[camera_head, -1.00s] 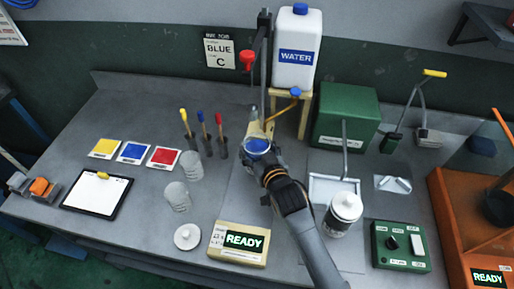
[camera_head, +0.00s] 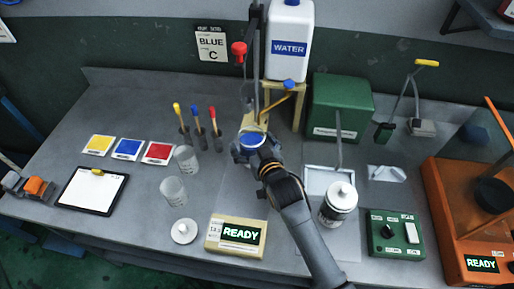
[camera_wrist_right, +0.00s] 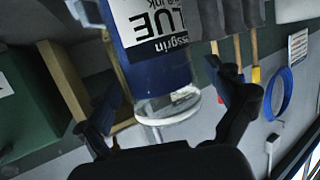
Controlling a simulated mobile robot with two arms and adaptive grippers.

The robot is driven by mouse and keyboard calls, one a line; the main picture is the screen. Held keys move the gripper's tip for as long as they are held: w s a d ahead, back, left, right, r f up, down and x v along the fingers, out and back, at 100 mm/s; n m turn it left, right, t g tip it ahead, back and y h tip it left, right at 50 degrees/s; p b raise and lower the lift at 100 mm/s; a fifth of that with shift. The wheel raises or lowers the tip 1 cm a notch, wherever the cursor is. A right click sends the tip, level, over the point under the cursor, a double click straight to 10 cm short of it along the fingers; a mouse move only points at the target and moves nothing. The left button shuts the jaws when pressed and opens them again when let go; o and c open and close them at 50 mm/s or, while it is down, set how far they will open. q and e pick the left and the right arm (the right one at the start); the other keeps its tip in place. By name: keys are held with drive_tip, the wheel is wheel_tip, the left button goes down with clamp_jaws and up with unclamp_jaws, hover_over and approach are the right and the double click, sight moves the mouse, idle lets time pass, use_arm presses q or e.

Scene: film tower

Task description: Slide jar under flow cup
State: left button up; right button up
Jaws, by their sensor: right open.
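The jar (camera_head: 252,139) holds blue liquid and stands upright at the foot of the stand in the middle of the bench. In the right wrist view the jar (camera_wrist_right: 155,65) shows upside down, with a white label reading BLUE and a clear rim. My right gripper (camera_head: 250,147) is open, its fingers on either side of the jar; in the wrist view gaps show beside the fingers (camera_wrist_right: 170,105). My left gripper is out of view.
The white water tank (camera_head: 290,48) on a wooden stand is behind right. Brushes (camera_head: 197,125) and clear beakers (camera_head: 173,190) stand to the left. A READY display box (camera_head: 236,236) is in front. A lidded can (camera_head: 339,205) and green box (camera_head: 340,108) are right.

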drive_tip(key=v, duration=1.1)
drive_tip(key=shift+s, duration=0.35)
drive_tip(key=shift+r, duration=0.15)
